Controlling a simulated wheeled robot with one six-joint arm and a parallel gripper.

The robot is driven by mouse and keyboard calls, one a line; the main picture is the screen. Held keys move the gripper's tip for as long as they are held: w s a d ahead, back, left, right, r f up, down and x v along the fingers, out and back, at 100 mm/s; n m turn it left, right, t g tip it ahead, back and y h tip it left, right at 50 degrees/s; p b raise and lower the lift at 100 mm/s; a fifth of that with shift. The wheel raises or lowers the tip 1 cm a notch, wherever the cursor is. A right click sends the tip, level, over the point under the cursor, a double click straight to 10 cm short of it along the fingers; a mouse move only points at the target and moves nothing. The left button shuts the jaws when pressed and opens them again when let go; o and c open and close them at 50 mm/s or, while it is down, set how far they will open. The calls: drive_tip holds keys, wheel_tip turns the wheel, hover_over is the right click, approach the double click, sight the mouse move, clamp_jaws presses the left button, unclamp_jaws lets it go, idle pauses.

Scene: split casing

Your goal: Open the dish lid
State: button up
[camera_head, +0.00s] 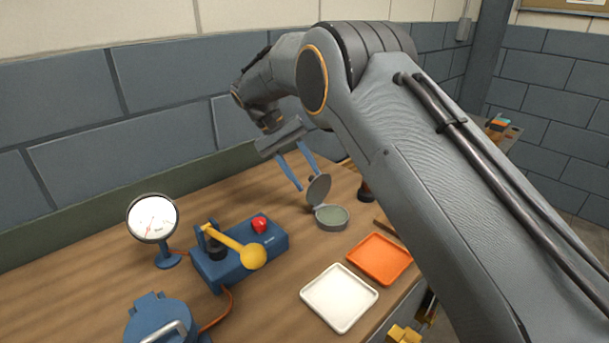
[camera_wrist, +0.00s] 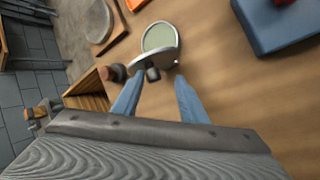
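The round grey dish (camera_head: 332,218) stands on the wooden bench, and its pale green inside shows. Its hinged lid (camera_head: 319,188) stands up steeply at the dish's back edge. In the wrist view the dish (camera_wrist: 160,36) is at the top centre, with the lid (camera_wrist: 140,63) tilted up and a dark knob (camera_wrist: 153,75) facing me. My gripper (camera_head: 309,183) is open, with its two blue fingers apart close behind the raised lid. In the wrist view the gripper (camera_wrist: 159,78) has the knob between the fingertips, with gaps on both sides; contact with the lid cannot be told.
An orange tray (camera_head: 380,259) and a white tray (camera_head: 339,297) lie in front of the dish. A blue box (camera_head: 240,262) with a yellow lever and red button stands to the left, beside a gauge (camera_head: 153,218). A dark round-topped object (camera_wrist: 115,73) stands near the fingers.

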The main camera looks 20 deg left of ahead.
drive_tip(key=shift+s+f, duration=0.1)
drive_tip(key=shift+f, duration=0.05)
drive_tip(key=b+v, duration=0.2)
drive_tip(key=v, duration=0.6)
drive_tip(key=shift+d, duration=0.1)
